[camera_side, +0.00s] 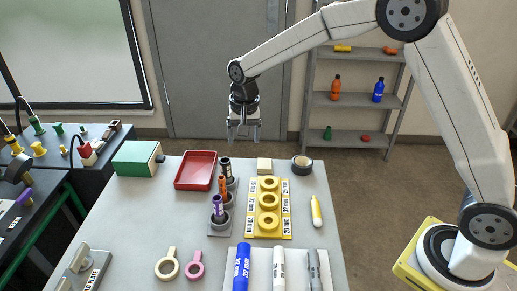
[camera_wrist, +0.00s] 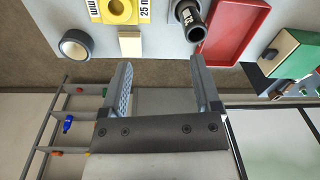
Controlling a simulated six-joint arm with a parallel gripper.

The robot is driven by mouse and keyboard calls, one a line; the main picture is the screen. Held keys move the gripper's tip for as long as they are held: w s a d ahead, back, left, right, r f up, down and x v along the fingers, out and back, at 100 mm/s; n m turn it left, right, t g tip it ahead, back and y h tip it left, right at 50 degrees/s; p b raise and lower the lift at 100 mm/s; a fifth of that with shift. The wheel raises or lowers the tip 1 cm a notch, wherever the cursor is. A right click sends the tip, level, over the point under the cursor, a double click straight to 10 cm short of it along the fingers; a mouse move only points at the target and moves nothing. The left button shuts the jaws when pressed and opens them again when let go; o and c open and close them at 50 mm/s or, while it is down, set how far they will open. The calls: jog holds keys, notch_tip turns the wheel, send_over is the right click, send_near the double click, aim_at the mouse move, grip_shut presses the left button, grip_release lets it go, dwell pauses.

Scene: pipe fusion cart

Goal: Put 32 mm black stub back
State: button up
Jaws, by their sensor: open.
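The black stub (camera_side: 226,166) stands upright in the rear grey cup of a small grey rack (camera_side: 222,234). In the wrist view the black stub (camera_wrist: 186,14) shows at the top, right of centre, with a white label on its side. An orange stub (camera_side: 222,184) and a purple stub (camera_side: 218,205) stand in the cups in front of it. My gripper (camera_side: 243,137) hangs pointing down above and behind the black stub, apart from it. In the wrist view my gripper (camera_wrist: 158,66) is open, with nothing between its fingers.
Right of the rack is a yellow block (camera_side: 283,228) with several yellow rings. A red tray (camera_side: 195,170), green box (camera_side: 135,158), beige block (camera_side: 264,164) and black tape roll (camera_side: 302,165) line the back. Pipes, including a blue one (camera_side: 242,266), lie in front.

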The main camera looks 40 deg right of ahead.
jog(key=s+d+f+n+t, duration=0.1)
jog(key=s+d+n, duration=0.2)
jog(key=s, duration=0.8)
jog(key=s+d+f+n+t, duration=0.1)
jog(key=s+d+f+n, duration=0.1)
jog(key=s, duration=1)
jog(key=shift+d+n, duration=0.6)
jog(key=shift+n, duration=0.3)
